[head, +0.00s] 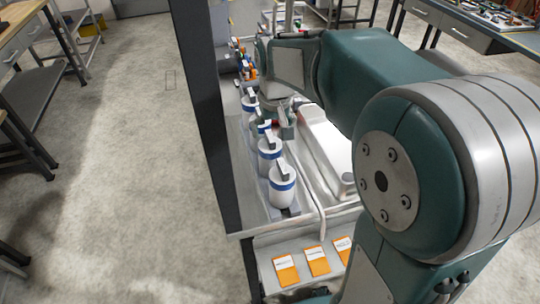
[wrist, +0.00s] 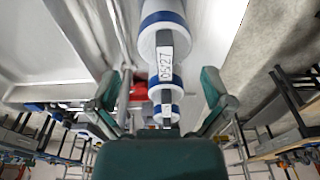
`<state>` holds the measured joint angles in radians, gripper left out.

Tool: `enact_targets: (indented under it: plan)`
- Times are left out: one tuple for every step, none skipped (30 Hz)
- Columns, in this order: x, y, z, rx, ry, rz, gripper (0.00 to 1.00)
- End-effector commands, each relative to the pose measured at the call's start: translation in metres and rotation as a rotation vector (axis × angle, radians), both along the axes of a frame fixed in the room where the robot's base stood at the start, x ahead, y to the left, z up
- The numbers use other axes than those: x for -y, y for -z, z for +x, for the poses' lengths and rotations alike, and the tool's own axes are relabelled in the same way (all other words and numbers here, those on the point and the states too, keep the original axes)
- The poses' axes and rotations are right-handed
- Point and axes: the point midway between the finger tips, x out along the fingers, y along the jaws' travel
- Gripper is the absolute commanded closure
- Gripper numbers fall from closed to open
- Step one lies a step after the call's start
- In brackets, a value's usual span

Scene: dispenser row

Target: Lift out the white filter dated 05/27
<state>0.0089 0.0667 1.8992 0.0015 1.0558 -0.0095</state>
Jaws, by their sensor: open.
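Several white filters with blue bands and grey top handles stand in a row; the nearest one (head: 282,188) shows in the head view. In the wrist view, the label 05/27 is on the grey handle of the large white filter (wrist: 165,25). My gripper (wrist: 160,90) is open, its green fingers spread to the left and right of that handle with gaps on both sides. In the head view my gripper (head: 287,122) is beside the row, partly hidden by my arm. I cannot tell there which filter carries 05/27.
A dark upright post (head: 205,110) stands left of the row. A long white housing (head: 327,145) lies to its right. Orange-and-white cards (head: 286,270) lie on the front ledge. Another white filter (wrist: 172,94) lines up beyond the labelled handle, and a red object (wrist: 138,92) shows to its left.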

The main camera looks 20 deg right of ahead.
Motion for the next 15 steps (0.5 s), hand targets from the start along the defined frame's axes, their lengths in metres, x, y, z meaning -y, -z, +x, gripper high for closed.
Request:
enact_targets:
  plan:
    - [-0.001, 0.005, 0.0, -0.002, -0.001, -0.001, 0.0]
    - [-0.001, 0.007, 0.0, -0.001, -0.001, -0.001, 0.0]
    - [-0.001, 0.009, 0.001, 0.0, -0.001, -0.001, 0.0]
    - [-0.001, 0.011, 0.001, 0.0, -0.001, -0.001, 0.0]
    - [-0.002, 0.014, 0.002, -0.001, -0.001, -0.001, 0.0]
    - [-0.002, 0.019, 0.003, -0.003, -0.001, -0.001, 0.0]
    - [-0.003, 0.024, 0.004, -0.003, -0.001, 0.0, 0.0]
    - [-0.003, 0.029, 0.004, -0.004, -0.001, 0.0, 0.0]
    - [-0.004, 0.036, 0.006, -0.004, -0.001, 0.0, 0.0]
    - [-0.004, 0.041, 0.007, -0.004, 0.0, 0.0, 0.0]
    - [-0.004, 0.045, 0.007, -0.004, 0.0, 0.0, 0.0]
    - [-0.004, 0.05, 0.008, -0.002, 0.0, 0.0, 0.0]
    - [-0.004, 0.053, 0.008, -0.002, 0.0, 0.0, 0.0]
    - [-0.004, 0.056, 0.009, -0.002, 0.0, 0.0, 0.0]
    - [-0.004, 0.058, 0.009, 0.0, 0.0, 0.0, 0.0]
